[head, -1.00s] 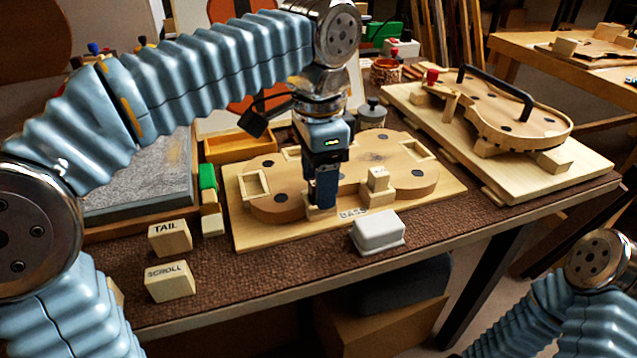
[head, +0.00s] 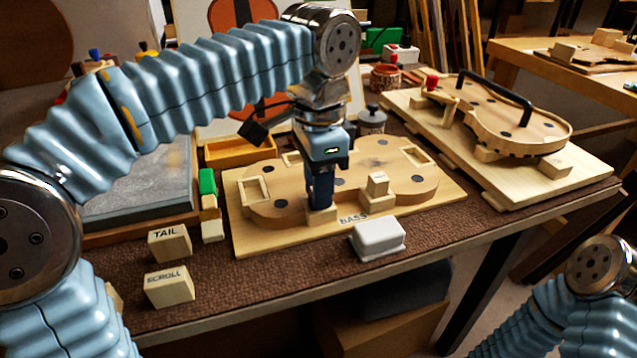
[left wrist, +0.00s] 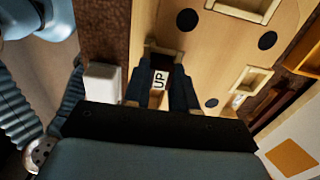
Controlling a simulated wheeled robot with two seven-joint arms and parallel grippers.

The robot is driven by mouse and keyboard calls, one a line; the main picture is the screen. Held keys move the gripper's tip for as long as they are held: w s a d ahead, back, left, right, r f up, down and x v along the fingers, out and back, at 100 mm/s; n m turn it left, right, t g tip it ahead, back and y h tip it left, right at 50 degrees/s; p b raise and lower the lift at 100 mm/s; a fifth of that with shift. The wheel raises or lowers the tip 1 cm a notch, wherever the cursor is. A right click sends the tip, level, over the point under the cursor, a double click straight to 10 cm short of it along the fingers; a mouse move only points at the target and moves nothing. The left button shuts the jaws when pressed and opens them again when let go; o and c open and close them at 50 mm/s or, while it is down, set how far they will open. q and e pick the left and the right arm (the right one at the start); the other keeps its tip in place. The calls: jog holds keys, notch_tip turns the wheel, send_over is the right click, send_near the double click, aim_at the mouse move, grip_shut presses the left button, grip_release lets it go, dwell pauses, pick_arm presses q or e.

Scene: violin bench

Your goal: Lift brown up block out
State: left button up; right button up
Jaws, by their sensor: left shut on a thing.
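A block labelled UP (left wrist: 160,80) shows in the left wrist view, between the two dark fingers of my left gripper (left wrist: 162,95). In the head view my left gripper (head: 321,205) points down at the front edge of the violin-shaped wooden form (head: 290,190) and is shut on this block. The fingers hide most of the block there, and I cannot tell how far it sits in its pocket. The form lies on a pale board (head: 258,232) marked BASS. My right gripper is out of view.
A small upright block (head: 377,187) stands right of the gripper. A white lidded box (head: 378,240) is in front of the board. Blocks marked TAIL (head: 170,243) and SCROLL (head: 169,286) stand front left. A second board (head: 400,95) carries a violin body behind right.

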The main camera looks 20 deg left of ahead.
pick_arm(q)
jog(key=shift+r+p, duration=0.75)
jog(key=shift+p, duration=0.15)
dwell(1.0)
jog(key=shift+r+p, duration=2.55)
jog(key=shift+p, duration=0.05)
notch_tip(320, 180, up, 2)
jog(key=shift+r, duration=2.45)
